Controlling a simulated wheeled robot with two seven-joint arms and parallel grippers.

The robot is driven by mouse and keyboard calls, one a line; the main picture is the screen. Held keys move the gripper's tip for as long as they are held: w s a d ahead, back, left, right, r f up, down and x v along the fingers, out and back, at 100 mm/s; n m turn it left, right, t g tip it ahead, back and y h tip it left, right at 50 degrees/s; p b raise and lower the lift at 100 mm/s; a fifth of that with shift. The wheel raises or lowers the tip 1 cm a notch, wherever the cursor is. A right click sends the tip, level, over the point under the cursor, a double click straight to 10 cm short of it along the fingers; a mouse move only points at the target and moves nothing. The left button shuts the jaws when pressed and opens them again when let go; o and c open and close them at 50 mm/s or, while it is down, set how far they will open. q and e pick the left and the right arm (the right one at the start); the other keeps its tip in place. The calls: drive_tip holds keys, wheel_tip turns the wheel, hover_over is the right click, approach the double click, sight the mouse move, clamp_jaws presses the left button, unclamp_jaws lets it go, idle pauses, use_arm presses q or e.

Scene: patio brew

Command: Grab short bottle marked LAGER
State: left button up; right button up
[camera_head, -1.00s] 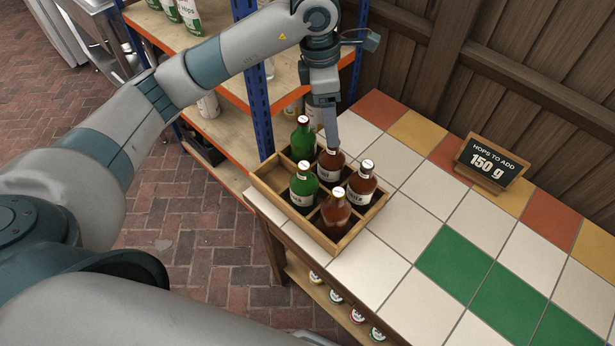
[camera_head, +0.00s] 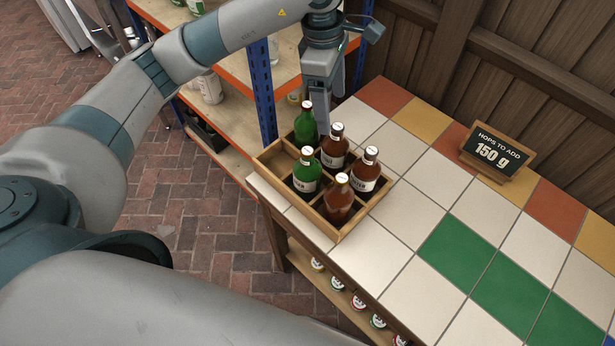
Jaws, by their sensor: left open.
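A wooden crate (camera_head: 338,237) with compartments stands at the left end of the tiled counter. It holds two green bottles, one at the back (camera_head: 306,127) and one at the front left (camera_head: 307,172). It also holds brown bottles at the back right (camera_head: 335,148), right (camera_head: 367,173) and front (camera_head: 338,200). Label words are too small to read surely, so I cannot tell which bottle is LAGER. My left gripper (camera_head: 329,108) is open, pointing down over the back of the crate, close to the back green and back brown bottles; whether it touches them is unclear. My right gripper is not in view.
A sign reading "HOPS TO ADD 150 g" (camera_head: 496,151) stands on the counter's back right. A shelf unit with a blue post (camera_head: 262,92) rises behind the crate's left. Small capped items (camera_head: 337,284) sit on a ledge below the counter. The tiles right of the crate (camera_head: 416,200) are clear.

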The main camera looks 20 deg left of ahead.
sight(305, 152)
use_arm(q)
drive_tip(key=s+a+r+m+y+b, duration=0.1)
drive_tip(key=s+a+r+m+b, duration=0.15)
drive_tip(key=s+m, duration=0.75)
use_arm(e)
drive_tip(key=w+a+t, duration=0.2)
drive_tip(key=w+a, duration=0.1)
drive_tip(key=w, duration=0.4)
use_arm(q)
drive_tip(key=f+m+p, duration=0.1)
drive_tip(key=f, duration=0.2)
drive_tip(key=w+f+m+p, duration=0.1)
drive_tip(key=f, duration=0.1)
drive_tip(key=w+f+m+p, duration=0.1)
drive_tip(key=f+m+p, duration=0.1)
drive_tip(key=f, duration=0.1)
drive_tip(key=shift+w+d+f+g, duration=0.1)
drive_tip(key=shift+w+f+g, duration=0.15)
drive_tip(key=shift+f+g, duration=0.1)
drive_tip(key=shift+f, duration=1.3)
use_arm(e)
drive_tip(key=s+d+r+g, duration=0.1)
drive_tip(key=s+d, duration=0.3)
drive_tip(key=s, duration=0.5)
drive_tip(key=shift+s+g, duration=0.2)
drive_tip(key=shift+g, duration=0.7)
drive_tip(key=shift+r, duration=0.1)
